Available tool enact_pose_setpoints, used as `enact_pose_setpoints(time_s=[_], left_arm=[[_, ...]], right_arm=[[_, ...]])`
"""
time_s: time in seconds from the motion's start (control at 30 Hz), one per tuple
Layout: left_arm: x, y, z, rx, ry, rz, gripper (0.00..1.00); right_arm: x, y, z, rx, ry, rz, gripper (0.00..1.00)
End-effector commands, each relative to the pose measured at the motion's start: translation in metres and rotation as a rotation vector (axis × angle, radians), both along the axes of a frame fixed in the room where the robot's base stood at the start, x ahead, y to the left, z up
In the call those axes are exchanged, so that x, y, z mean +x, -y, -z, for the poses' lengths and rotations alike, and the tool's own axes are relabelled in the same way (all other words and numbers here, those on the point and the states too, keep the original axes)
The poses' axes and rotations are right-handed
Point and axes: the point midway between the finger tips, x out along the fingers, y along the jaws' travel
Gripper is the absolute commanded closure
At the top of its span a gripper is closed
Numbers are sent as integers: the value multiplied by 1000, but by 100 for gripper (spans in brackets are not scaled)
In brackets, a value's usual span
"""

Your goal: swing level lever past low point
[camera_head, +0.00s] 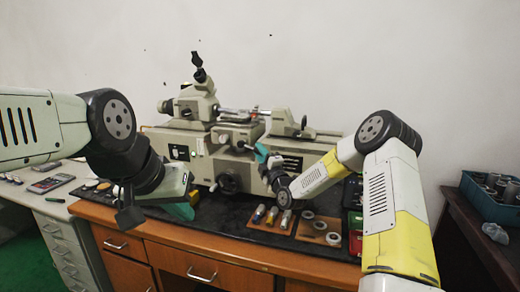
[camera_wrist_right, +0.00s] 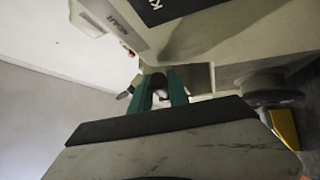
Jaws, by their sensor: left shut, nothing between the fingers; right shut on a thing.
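The grey-beige measuring machine (camera_head: 190,145) stands on the table. My right gripper (camera_head: 261,151) is at the front of the machine, right of its middle, with teal fingers raised against it. In the right wrist view the teal fingers of my right gripper (camera_wrist_right: 161,92) are shut on a small dark part, which I take as the level lever (camera_wrist_right: 160,94). Most of the lever is hidden by the fingers, and its angle cannot be told. My left gripper (camera_head: 188,205) is shut and empty, low over the black mat, left of the machine's handwheel (camera_head: 228,183).
A brown tray with small cylinders (camera_head: 270,217) and a tray with rings (camera_head: 319,229) lie on the black mat (camera_head: 230,224) in front of the machine. A blue bin (camera_head: 493,190) stands at the right. A phone (camera_head: 52,183) lies on the left desk.

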Motion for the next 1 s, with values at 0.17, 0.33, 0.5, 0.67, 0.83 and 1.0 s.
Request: enact_pose_setpoints(time_s=[0.17,0.33,0.5,0.67,0.83,1.0], left_arm=[[0,0,0,0,0,0,100],[0,0,0,0,0,0,100],[0,0,0,0,0,0,100],[0,0,0,0,0,0,100],[0,0,0,0,0,0,100],[0,0,0,0,0,0,100]], right_arm=[[1,-4,11,112,34,-1,100],[1,-3,12,135,43,0,100],[1,-3,12,133,41,0,100],[1,-3,12,133,41,0,57],[1,-3,11,133,43,-1,57],[-1,-2,12,133,43,-1,57]])
